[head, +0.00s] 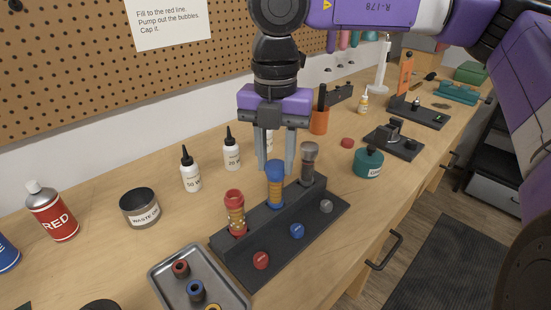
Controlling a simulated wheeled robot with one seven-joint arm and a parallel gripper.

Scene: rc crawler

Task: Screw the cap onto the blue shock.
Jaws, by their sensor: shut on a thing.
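The blue shock (275,193) stands upright in the middle of a black stand, its amber body showing below the blue top. The blue cap (274,172) sits at the top of this shock, in line with it. My gripper (275,168) points straight down over it, one finger on each side, shut on the blue cap. Whether the cap is fully seated cannot be told from here.
The black stand (240,264) also holds a red shock (235,215) and a grey shock (309,160) close on either side. A metal tray (163,274) with coloured rings lies in front left. Dropper bottles (191,174) and a waste cup (140,207) stand behind left.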

